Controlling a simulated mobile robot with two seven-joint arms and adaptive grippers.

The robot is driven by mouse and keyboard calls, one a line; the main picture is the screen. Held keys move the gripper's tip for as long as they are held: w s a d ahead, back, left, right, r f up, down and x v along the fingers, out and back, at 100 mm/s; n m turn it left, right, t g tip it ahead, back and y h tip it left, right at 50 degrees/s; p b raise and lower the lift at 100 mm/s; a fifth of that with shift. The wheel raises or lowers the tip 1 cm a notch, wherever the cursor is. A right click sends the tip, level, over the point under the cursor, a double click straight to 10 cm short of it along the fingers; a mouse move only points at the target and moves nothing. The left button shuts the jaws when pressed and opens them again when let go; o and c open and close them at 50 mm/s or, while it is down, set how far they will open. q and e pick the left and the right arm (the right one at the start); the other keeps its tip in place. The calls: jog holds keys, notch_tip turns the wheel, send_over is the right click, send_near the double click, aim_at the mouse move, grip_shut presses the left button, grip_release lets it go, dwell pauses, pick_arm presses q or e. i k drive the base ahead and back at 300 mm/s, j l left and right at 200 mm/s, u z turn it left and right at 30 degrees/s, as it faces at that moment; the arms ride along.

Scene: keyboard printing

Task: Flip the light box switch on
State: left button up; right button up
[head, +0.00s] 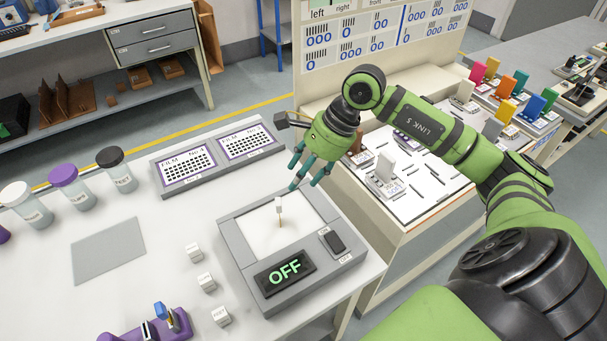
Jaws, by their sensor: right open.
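The light box (243,232) is a grey box with a pale square top, near the right end of the white table. Its black display (285,272) reads "OFF" in green. The dark rocker switch (334,242) is at the box's right front corner, between small labels. A small white-topped pin-like thing (280,206) stands upright on the pale top. My right gripper (308,183) is open and empty, above the far right edge of the box, with its teal fingers pointing down. It is apart from the switch. My left gripper is not in view.
A grey film holder (217,177) lies behind the box. Several small white cubes (206,282) stand to its left. A purple stand (150,333) is at the front. Lidded jars (116,172) line the left. A second table with cards (400,205) lies under my right arm.

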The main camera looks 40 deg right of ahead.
aim_at(335, 242)
jog(key=z, duration=0.85)
